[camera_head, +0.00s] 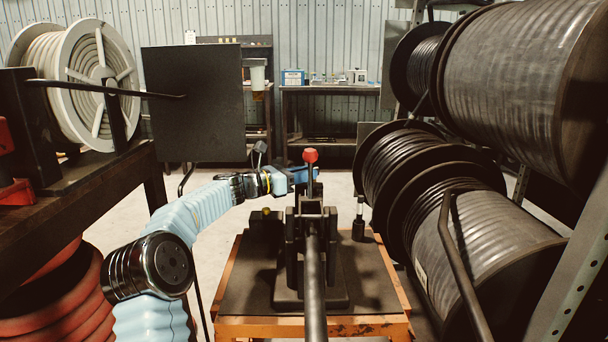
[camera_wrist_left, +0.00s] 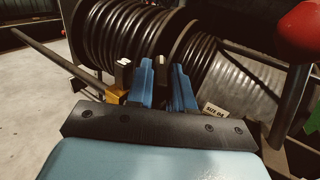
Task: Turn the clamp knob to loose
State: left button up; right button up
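A crimper (camera_head: 290,288) stands on the orange-edged bench, with a long dark bar coming toward me. An upright lever with a red ball knob (camera_head: 310,155) rises from it. That red ball also shows at the upper right of the left wrist view (camera_wrist_left: 300,25). My left gripper (camera_head: 303,175), with blue fingers, is level beside the lever, just below the red ball. In the left wrist view its fingers (camera_wrist_left: 161,82) stand apart, with a dark, light-topped piece seen in the gap; I cannot tell whether they touch it. Which part is the clamp knob is unclear. My right gripper is out of view.
A black upright piece (camera_head: 358,222) stands at the bench's right. Large hose reels (camera_head: 480,250) crowd the right side. A dark shelf with a white reel (camera_head: 90,75) and red hose (camera_head: 55,300) line the left. Open floor lies behind the bench.

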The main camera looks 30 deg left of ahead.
pick_arm(q)
jog(key=shift+s+d+f+n+t+y+b, duration=0.15)
jog(key=shift+n+t+y+b, duration=0.35)
jog(key=shift+n+y+b, duration=0.75)
jog(key=shift+w+d+f+n+t+y+b, duration=0.1)
jog(key=shift+d+n+t+y+b, duration=0.3)
jog(key=shift+y+b, duration=1.45)
grip_shut()
jog(key=shift+a+r+n+y+b, duration=0.25)
jog(key=shift+r+n+y+b, duration=0.05)
jog(key=shift+n+b, duration=0.4)
jog(key=o, duration=0.7)
grip_release()
jog(key=shift+s, duration=0.1)
jog(key=s+b, duration=0.1)
jog(key=s, duration=0.3)
jog(key=s+b, duration=0.1)
jog(key=s, duration=0.4)
jog(key=s+a+b, duration=0.1)
jog(key=s, duration=0.3)
jog(key=shift+s, duration=0.35)
